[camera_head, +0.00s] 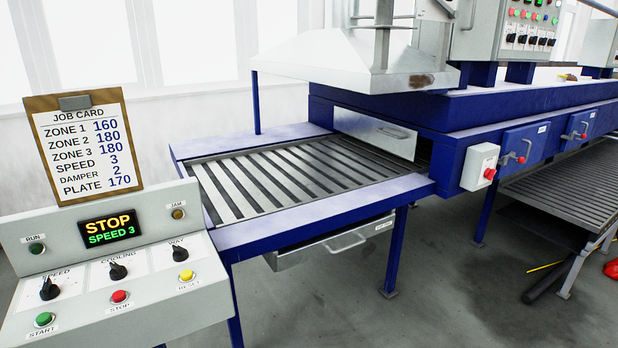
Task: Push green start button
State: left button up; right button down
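The green start button (44,319) is at the lower left of the grey control panel (150,308), above a label reading START. Nothing covers it. On the same panel are a red stop button (120,296) and a yellow reset button (187,275). Black knobs for speed (49,289), cooling (118,270) and way (180,252) sit behind them. The display (108,227) reads STOP and SPEED 3. Neither of my grippers is in view.
A job card on a clipboard (85,145) stands above the panel. A blue-framed slatted conveyor (290,180) leads into a blue machine (455,130) on the right. A red button on a white box (489,173) is on its side. Open floor (440,290) lies at the lower right.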

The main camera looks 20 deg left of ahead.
aim_at(44, 318)
jog(key=k+j+u, duration=0.1)
jog(key=u, duration=1.7)
